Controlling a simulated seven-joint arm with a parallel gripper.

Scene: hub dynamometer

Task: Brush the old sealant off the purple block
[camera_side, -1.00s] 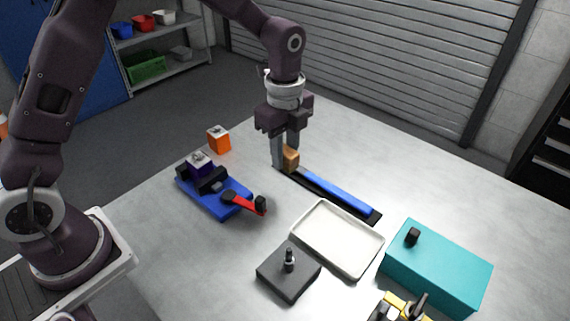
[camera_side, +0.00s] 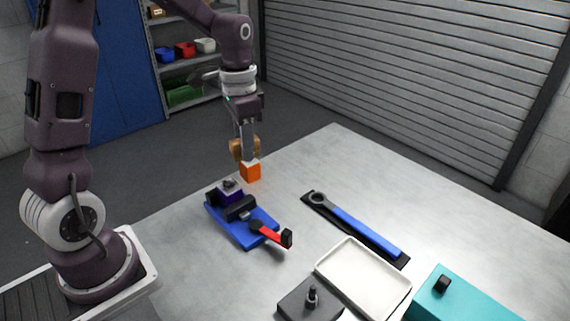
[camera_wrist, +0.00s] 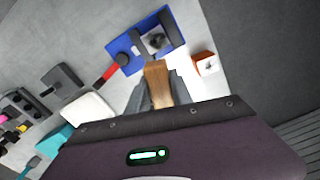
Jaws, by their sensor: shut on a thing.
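The purple block (camera_side: 231,194) is seated in a dark-jawed clamp on a blue base (camera_side: 258,236). A greyish patch shows on top of the block; in the wrist view, the patch (camera_wrist: 155,42) looks pale with a dark middle. My gripper (camera_side: 246,150) is shut on a tan wooden piece, seemingly the brush (camera_side: 236,149); its bristles are not clear. In the wrist view, the brush (camera_wrist: 158,84) sits between my fingers and points toward the clamp. In the side view it appears just above or behind the orange block, apart from the purple block.
An orange block (camera_side: 250,172) stands beside the clamp. The clamp's red lever (camera_side: 272,235) points right. A blue-handled wrench (camera_side: 362,231) lies on a black mat. A cream tray (camera_side: 365,281), dark block (camera_side: 307,301) and teal box (camera_side: 455,301) stand in front.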

